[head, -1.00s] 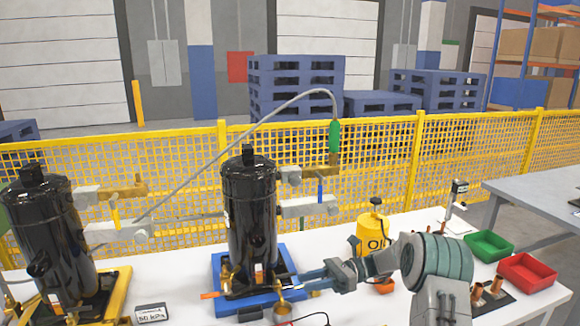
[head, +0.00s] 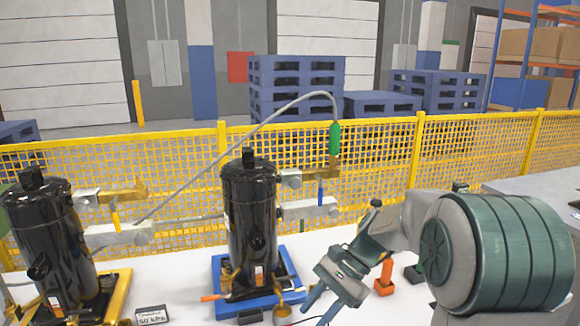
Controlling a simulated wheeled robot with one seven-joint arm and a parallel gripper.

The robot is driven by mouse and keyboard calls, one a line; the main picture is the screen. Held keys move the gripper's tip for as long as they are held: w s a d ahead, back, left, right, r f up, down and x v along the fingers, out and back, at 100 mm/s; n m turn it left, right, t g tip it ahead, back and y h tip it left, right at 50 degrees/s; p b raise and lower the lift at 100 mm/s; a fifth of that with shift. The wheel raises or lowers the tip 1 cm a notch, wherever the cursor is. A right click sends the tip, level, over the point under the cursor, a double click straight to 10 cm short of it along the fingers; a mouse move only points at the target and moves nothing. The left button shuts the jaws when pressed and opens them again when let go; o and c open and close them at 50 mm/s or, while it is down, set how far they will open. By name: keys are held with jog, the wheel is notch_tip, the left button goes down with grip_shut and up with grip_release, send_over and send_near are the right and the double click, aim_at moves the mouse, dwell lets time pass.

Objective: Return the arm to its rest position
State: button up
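My gripper (head: 314,311) is at the lower centre of the head view, tilted down and to the left. Its two blue-grey fingers are spread apart, and I see nothing between them. It is to the right of the blue pallet (head: 222,310), apart from the black compressor (head: 250,215) standing there. A brass cup-like part (head: 282,312) sits by the pallet's front right corner, left of the fingers. My arm's large green-banded joint fills the lower right and hides part of the table.
Another black compressor (head: 45,240) stands on a yellow pallet (head: 117,296) at the left. An orange object (head: 384,278) stands close to the right of my gripper. A grey hose (head: 235,138) arches above the table to a green handle (head: 335,139). Yellow mesh fence (head: 400,165) runs behind.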

jog(key=s+d+r+n+t+h, duration=0.1)
jog(key=s+d+n+t+h, duration=0.2)
jog(key=s, duration=0.4)
jog(key=s+d+r+n+t+h, duration=0.1)
jog(key=s+d+n+t+h, duration=0.2)
jog(key=s+d+n, duration=0.3)
jog(key=shift+s+d+r+h+p, duration=0.15)
jog(key=shift+s+r+h+p, duration=0.25)
jog(key=shift+s+h, duration=0.55)
jog(key=shift+s+f, duration=0.1)
jog(key=shift+s, duration=0.05)
